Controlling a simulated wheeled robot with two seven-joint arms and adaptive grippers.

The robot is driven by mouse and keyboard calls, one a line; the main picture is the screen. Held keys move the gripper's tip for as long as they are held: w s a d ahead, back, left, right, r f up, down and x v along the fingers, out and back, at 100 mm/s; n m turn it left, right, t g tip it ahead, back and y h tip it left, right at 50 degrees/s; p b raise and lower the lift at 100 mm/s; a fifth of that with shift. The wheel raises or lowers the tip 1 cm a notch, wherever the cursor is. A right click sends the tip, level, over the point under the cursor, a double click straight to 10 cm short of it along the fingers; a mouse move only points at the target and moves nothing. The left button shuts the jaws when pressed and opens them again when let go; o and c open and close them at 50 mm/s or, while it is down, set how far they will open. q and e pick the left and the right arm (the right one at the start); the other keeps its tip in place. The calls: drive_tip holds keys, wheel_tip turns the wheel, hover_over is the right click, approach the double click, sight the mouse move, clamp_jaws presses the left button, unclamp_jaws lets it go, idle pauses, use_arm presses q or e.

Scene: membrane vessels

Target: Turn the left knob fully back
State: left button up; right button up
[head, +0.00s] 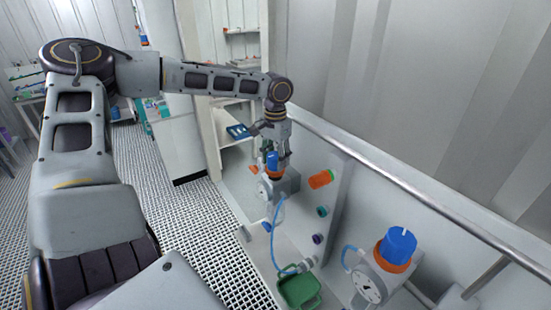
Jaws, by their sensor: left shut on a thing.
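The left knob (272,162) is blue with an orange collar below it. It sits on top of a grey valve body with a round gauge. My left gripper (271,151) reaches down over this knob from above and is shut on it. The fingers hide part of the knob, and its turn angle cannot be read. A second blue knob (397,245) with an orange collar stands at the lower right, with nothing touching it. My right gripper is not in view.
A metal rail (400,188) runs along the right wall. An orange cap (321,179) sticks out of the panel beside the left valve. Blue hoses hang from the valves. A green bin (299,290) stands below. Shelves are at the back.

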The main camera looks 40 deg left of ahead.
sight(276, 154)
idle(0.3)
use_arm(q)
drive_tip(key=o, duration=1)
drive_tip(key=shift+r, duration=0.15)
wheel_tip(276, 154, up, 12)
idle(0.4)
drive_tip(key=shift+w+f, duration=0.1)
drive_tip(key=shift+f, duration=0.1)
idle(0.3)
